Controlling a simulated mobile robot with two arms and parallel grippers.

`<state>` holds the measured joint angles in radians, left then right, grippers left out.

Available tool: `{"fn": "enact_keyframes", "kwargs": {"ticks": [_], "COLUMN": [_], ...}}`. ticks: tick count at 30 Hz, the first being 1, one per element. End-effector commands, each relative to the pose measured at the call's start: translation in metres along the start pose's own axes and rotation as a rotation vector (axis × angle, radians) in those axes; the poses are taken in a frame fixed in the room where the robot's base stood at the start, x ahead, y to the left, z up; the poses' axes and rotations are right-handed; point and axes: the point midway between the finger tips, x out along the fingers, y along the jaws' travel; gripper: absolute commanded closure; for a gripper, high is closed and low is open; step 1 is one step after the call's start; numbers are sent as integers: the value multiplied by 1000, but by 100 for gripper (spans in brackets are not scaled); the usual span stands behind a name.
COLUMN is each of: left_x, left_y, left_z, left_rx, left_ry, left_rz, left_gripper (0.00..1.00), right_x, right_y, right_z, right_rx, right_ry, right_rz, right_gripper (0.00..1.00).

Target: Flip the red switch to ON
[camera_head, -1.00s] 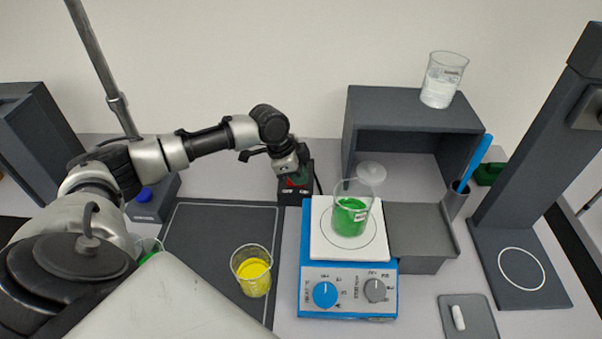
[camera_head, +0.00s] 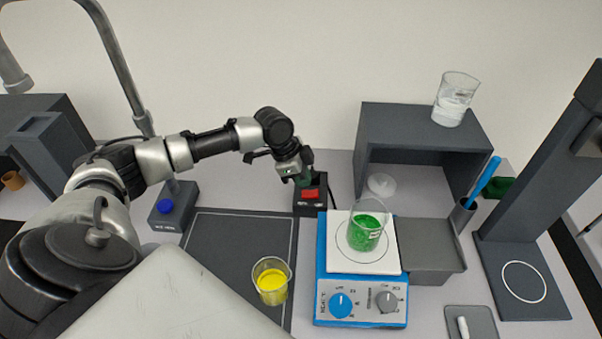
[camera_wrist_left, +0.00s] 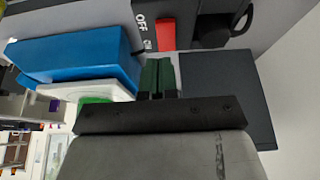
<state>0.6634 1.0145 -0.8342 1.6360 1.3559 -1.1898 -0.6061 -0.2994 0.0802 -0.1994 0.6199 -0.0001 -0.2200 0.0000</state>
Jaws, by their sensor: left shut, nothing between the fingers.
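The red switch (camera_head: 310,194) sits on top of a small black box (camera_head: 310,209) behind the hotplate. It also shows in the left wrist view (camera_wrist_left: 166,33), beside the white word OFF. My left gripper (camera_head: 304,181) is at the box, its dark green fingers just behind the red switch in the head view. In the wrist view its fingers (camera_wrist_left: 157,72) are together and empty, with a gap in the picture between them and the red switch. I cannot tell whether they touch the box. My right gripper is not in view.
A blue-and-white hotplate (camera_head: 361,311) with a beaker of green liquid (camera_head: 366,235) stands close in front of the box. A grey shelf (camera_head: 418,118) is to the right. A beaker of yellow liquid (camera_head: 272,285) stands on the dark mat (camera_head: 225,240).

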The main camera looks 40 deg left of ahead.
Motion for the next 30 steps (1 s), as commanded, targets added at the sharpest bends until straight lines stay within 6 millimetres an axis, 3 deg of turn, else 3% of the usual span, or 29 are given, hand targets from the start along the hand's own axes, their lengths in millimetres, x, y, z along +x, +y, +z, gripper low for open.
{"fn": "enact_keyframes", "kwargs": {"ticks": [6, 12, 19, 30], "left_x": [-51, -84, -98, -94], "left_y": [-1, -1, 0, -1], "left_z": [6, 8, 8, 8], "left_rx": [0, -1, 0, 0], "left_ry": [0, 1, 1, 7], "left_rz": [-5, -3, -1, -2], "left_gripper": [100, 100, 100, 100], "right_x": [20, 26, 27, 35], "right_y": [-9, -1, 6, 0], "right_z": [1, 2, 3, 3], "right_rx": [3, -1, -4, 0], "right_ry": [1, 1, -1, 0], "right_rz": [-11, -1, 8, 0], "right_gripper": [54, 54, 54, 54]}}
